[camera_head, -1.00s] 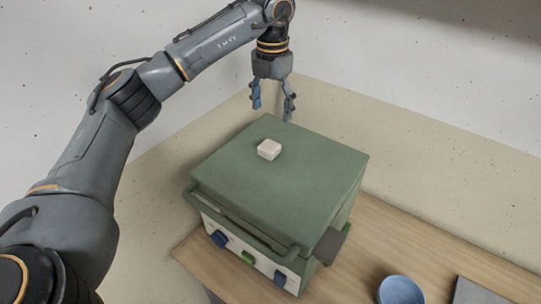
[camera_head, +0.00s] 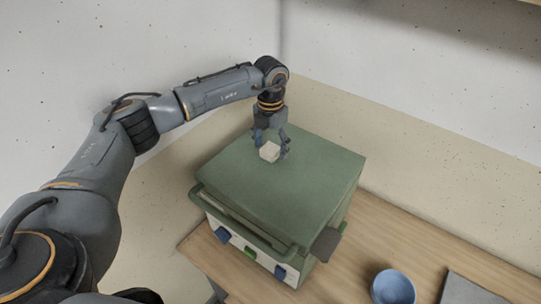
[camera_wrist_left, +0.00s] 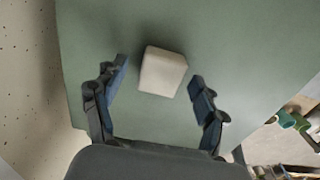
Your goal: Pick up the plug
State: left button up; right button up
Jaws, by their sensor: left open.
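The plug looks like a small cream-white block (camera_head: 269,152) lying on the flat top of the green box (camera_head: 318,180). In the left wrist view the block (camera_wrist_left: 162,72) is just beyond my fingertips, between their lines. My left gripper (camera_head: 271,146) points down over the box top, its two blue-padded fingers apart at the block. In the left wrist view my left gripper (camera_wrist_left: 160,75) is open, with a gap between each finger and the block. My right gripper is not in view.
The green box stands on a wooden table (camera_head: 380,235), with a front handle, blue and green knobs (camera_head: 250,252) and a dark side tab (camera_head: 325,243). A blue bowl (camera_head: 393,288) and a grey slab (camera_head: 470,291) are at right. Walls stand behind.

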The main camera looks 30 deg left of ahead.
pick_arm(q)
grip_shut()
jog(key=shift+r, duration=0.1)
jog(key=shift+w+r+b, duration=0.1)
jog(key=shift+r+b, duration=0.15)
jog(key=shift+b, duration=0.05)
notch_tip(320, 180, up, 9)
jog(key=b, duration=0.3)
jog(key=shift+r+b, duration=0.2)
jog(key=shift+b, duration=0.2)
jog(key=shift+r, duration=0.1)
notch_tip(320, 180, up, 8)
jog(key=p, duration=0.6)
jog(key=shift+r, duration=0.15)
dwell(0.5)
